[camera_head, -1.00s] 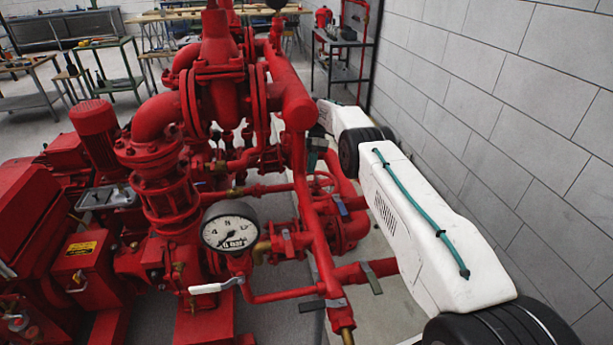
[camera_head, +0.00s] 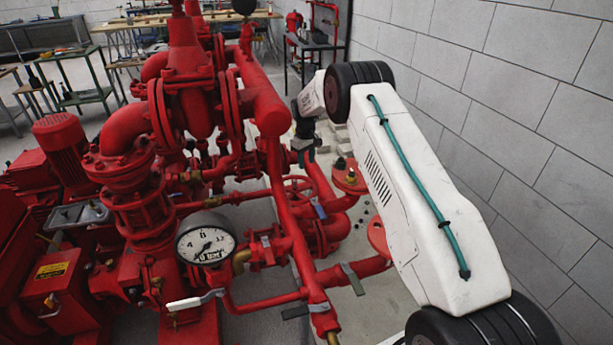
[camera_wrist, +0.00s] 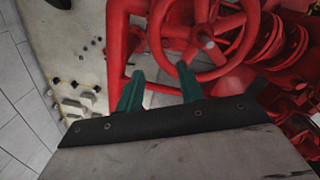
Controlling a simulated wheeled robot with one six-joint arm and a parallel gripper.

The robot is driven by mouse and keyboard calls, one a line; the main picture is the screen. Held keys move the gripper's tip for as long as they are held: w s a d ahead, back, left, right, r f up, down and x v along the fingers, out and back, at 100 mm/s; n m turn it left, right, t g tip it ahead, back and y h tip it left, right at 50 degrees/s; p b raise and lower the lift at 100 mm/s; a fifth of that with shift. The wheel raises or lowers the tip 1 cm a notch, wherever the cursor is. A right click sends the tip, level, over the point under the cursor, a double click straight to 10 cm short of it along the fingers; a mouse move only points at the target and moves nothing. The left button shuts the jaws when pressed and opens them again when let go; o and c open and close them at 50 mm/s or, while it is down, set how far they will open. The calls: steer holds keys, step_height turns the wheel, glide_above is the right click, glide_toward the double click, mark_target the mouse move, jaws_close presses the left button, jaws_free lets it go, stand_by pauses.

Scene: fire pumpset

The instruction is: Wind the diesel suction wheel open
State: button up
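A red spoked handwheel (camera_wrist: 206,42) fills the upper middle of the wrist view. In the head view a red handwheel (camera_head: 298,186) shows low behind the upright red pipe, partly hidden; it appears to be the same wheel. My gripper (camera_wrist: 158,80) has two green fingers spread apart with nothing between them. The fingertips sit just below the wheel's lower left rim in the wrist picture; I see no clear contact. In the head view my gripper (camera_head: 304,150) is above and near the wheel, beside the red pipes.
Red pump pipework and a pressure gauge (camera_head: 206,246) stand left of my arm. A grey block wall (camera_head: 520,110) runs along the right. Light floor shows between the pipework and the wall.

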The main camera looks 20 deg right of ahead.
mark_target(307, 178)
steer(key=shift+w, duration=0.1)
steer(key=shift+f+m, duration=0.3)
steer(key=shift+f, duration=0.1)
steer(key=f, duration=0.7)
steer(key=shift+d, duration=0.2)
jaws_close()
